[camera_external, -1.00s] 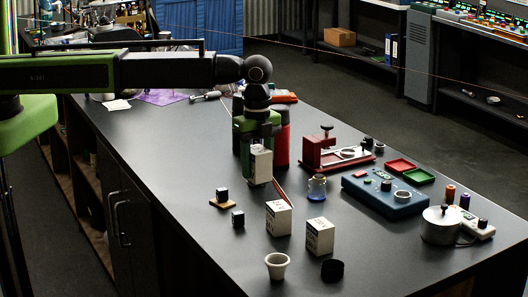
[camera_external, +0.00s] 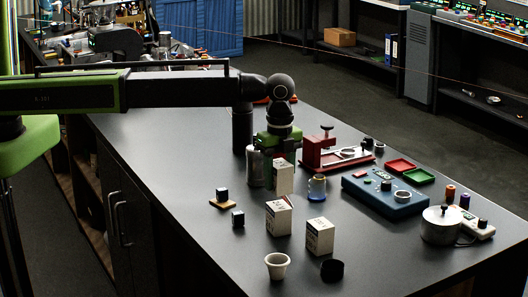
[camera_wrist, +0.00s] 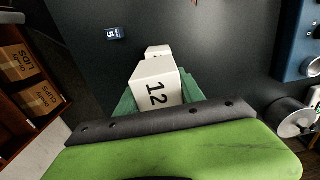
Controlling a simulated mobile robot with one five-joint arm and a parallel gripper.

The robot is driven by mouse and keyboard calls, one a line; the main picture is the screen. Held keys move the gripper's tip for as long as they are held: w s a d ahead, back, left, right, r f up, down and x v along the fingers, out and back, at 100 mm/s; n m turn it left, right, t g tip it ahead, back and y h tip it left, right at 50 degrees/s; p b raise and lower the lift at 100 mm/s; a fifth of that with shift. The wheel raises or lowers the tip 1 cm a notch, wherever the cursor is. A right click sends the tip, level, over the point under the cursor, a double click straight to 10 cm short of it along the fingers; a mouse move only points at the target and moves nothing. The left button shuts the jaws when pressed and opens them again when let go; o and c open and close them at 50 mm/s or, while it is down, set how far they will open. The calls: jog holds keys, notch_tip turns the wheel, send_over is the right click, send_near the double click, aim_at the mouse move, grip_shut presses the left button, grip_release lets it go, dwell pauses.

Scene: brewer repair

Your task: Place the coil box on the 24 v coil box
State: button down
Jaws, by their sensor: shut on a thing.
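My gripper (camera_external: 280,150) is shut on a white coil box (camera_external: 284,177), held upright below its green fingers. In the wrist view the held box (camera_wrist: 155,90) shows "12" on its top face, between the green fingers. Two more white boxes with dark print stand on the black table, nearer the camera: one at left (camera_external: 278,218), one at right (camera_external: 319,237). Their print is too small to read, so I cannot tell which is the 24 V one. The held box is behind both and apart from them. A white shape (camera_wrist: 158,51) shows past the held box.
A glass jar with a blue base (camera_external: 317,187) stands close right of the held box. A white cup (camera_external: 277,265) and black ring (camera_external: 332,269) are in front. A blue device (camera_external: 385,194) and metal pot (camera_external: 441,225) stand right.

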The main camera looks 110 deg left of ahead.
aim_at(279, 163)
jog(key=shift+f+b, duration=2.2)
jog(key=c, duration=0.7)
grip_release()
jog(key=shift+r, duration=0.1)
jog(key=shift+r, duration=0.1)
notch_tip(279, 163, up, 12)
jog(key=p, duration=1.2)
jog(key=shift+r+p, duration=0.2)
jog(key=shift+p, duration=0.2)
jog(key=shift+f, duration=0.1)
